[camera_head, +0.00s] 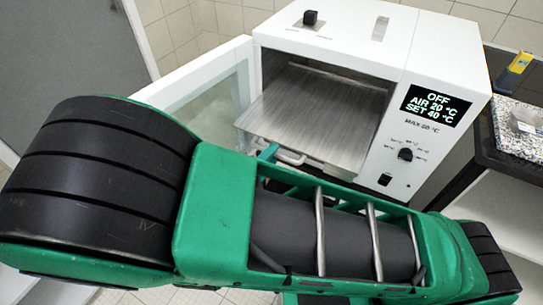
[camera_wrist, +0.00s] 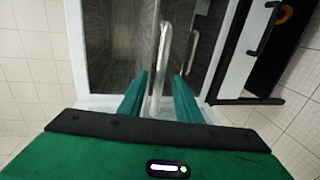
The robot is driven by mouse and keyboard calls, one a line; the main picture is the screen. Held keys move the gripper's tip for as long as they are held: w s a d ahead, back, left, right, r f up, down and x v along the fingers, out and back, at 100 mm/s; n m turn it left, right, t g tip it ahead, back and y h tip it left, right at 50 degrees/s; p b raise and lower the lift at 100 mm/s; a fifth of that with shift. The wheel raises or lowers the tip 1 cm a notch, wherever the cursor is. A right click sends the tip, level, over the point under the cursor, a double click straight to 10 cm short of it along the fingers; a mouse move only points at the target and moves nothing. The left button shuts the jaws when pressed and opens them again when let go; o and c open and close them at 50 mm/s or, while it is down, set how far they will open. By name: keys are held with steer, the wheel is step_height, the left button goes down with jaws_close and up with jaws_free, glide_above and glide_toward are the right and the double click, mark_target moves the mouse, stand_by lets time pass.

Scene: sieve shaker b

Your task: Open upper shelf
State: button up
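The upper shelf (camera_head: 312,112) is a brushed metal sheet that sticks out through the open front of a white oven (camera_head: 440,55). A pale bar handle (camera_head: 290,157) shows at its front edge. In the wrist view, the metal handle (camera_wrist: 166,45) runs between the two green fingers of my gripper (camera_wrist: 161,73). The fingers are apart, with a gap visible on the right side of the handle. In the head view my arm hides most of my gripper; only a teal fingertip shows beside the handle.
The oven door (camera_head: 205,95) stands open on the left. A second bar handle (camera_wrist: 192,40) shows to the right in the wrist view. My arm covers the foreground.

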steer(key=v, duration=1)
steer(key=shift+a, duration=0.1)
